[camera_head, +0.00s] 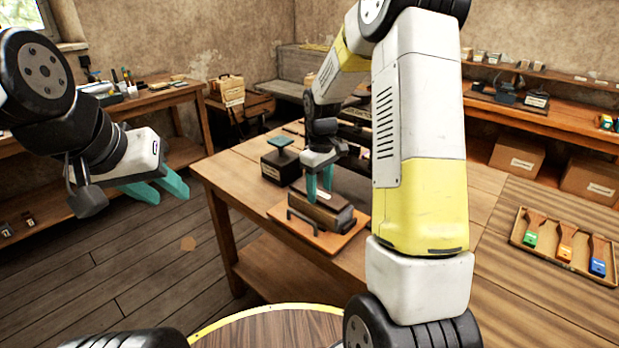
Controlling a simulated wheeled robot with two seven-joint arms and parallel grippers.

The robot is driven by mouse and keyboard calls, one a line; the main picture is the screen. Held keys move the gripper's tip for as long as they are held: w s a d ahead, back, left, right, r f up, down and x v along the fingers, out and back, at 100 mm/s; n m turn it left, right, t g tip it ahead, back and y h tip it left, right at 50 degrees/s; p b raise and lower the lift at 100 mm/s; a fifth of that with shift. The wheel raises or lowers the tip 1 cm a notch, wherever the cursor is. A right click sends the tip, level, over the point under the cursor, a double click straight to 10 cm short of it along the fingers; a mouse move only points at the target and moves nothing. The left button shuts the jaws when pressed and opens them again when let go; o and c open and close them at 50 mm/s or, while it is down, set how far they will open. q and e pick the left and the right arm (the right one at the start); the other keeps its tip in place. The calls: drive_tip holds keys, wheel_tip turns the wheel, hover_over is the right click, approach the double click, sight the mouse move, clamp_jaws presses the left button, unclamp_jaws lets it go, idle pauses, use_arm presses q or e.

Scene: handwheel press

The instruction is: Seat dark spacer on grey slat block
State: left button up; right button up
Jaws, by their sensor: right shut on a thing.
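My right gripper (320,190) reaches down with teal fingers onto a dark block-like assembly on the wooden table. The fingers are shut on its upper part, which looks like the dark spacer (325,207). A pale strip shows on top between the fingers. The body below, likely the grey slat block (318,223), sits on an orange-brown board (340,242) with a dark handle at its front left. I cannot tell whether the spacer touches the block. My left gripper (174,193) is open and empty, left of the table, above the floor.
A wooden tray (565,246) with green, orange and blue pieces lies at the right. My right arm hides the middle of the table. The table's near left corner is clear.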

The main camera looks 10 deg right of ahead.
drive_tip(key=shift+f, duration=0.2)
drive_tip(key=o, duration=1.5)
wheel_tip(320, 180, up, 8)
drive_tip(key=shift+f, duration=0.1)
